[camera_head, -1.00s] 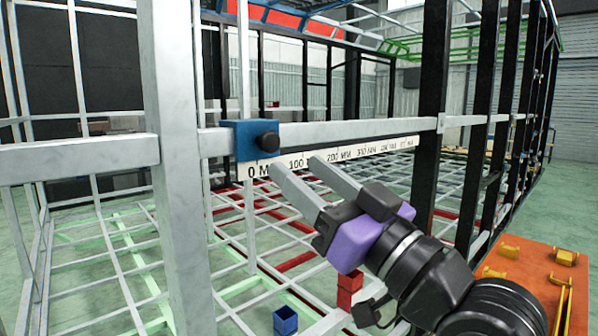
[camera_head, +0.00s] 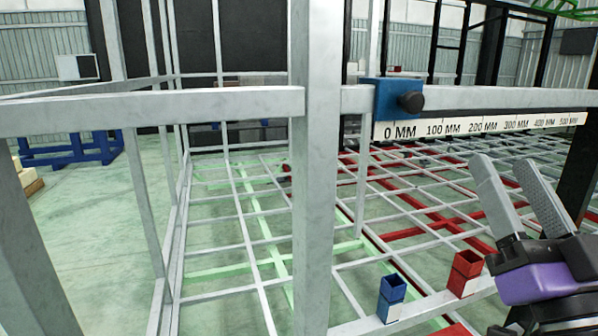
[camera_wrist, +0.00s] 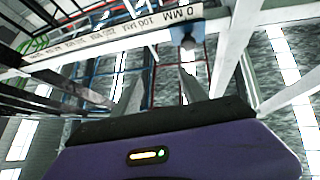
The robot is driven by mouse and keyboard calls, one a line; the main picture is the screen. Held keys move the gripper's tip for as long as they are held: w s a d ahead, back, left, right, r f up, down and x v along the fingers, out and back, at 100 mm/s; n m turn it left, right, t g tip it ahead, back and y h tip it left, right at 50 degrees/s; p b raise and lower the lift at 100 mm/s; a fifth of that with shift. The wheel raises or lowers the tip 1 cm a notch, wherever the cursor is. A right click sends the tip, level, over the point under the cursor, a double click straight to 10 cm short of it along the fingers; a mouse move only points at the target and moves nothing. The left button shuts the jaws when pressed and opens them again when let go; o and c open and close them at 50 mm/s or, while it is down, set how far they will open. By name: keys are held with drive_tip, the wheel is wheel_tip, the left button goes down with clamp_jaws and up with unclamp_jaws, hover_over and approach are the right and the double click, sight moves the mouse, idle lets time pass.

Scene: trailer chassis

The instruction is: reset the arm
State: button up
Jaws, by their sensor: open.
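My gripper (camera_head: 512,195) is at the right of the head view, with two grey fingers spread apart and a purple and black body. Nothing is between its fingers. It is in front of the chassis frame, below the white ruler strip (camera_head: 480,127) and right of the blue block with a black knob (camera_head: 398,102). In the wrist view the gripper (camera_wrist: 160,88) shows two parted fingers. The ruler strip (camera_wrist: 110,42) and the blue block (camera_wrist: 187,40) are beyond them. The rest of my arm is mostly outside the head view.
A grey upright post (camera_head: 313,200) and a horizontal rail (camera_head: 200,108) stand close in front. A blue open-topped box (camera_head: 391,300) and a red one (camera_head: 466,273) sit on a low bar. A blue stand (camera_head: 75,150) is at the far left.

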drive_tip(key=s+f+m+g+h, duration=0.15)
drive_tip(key=s+f, duration=0.35)
drive_tip(key=f, duration=0.6)
drive_tip(key=s+f+g+h, duration=0.2)
drive_tip(key=s+f, duration=0.3)
drive_tip(key=f, duration=0.6)
drive_tip(key=s+a+f+n+g+y, duration=0.1)
drive_tip(key=s+a+f+g, duration=0.1)
drive_tip(key=s+f, duration=0.6)
drive_tip(key=s+a+f+n+g+y, duration=0.1)
drive_tip(key=s+f+g, duration=0.3)
drive_tip(key=s+f, duration=0.5)
drive_tip(key=s, duration=0.4)
drive_tip(key=shift+s+a+n+g+y, duration=0.35)
drive_tip(key=shift+s+a, duration=0.05)
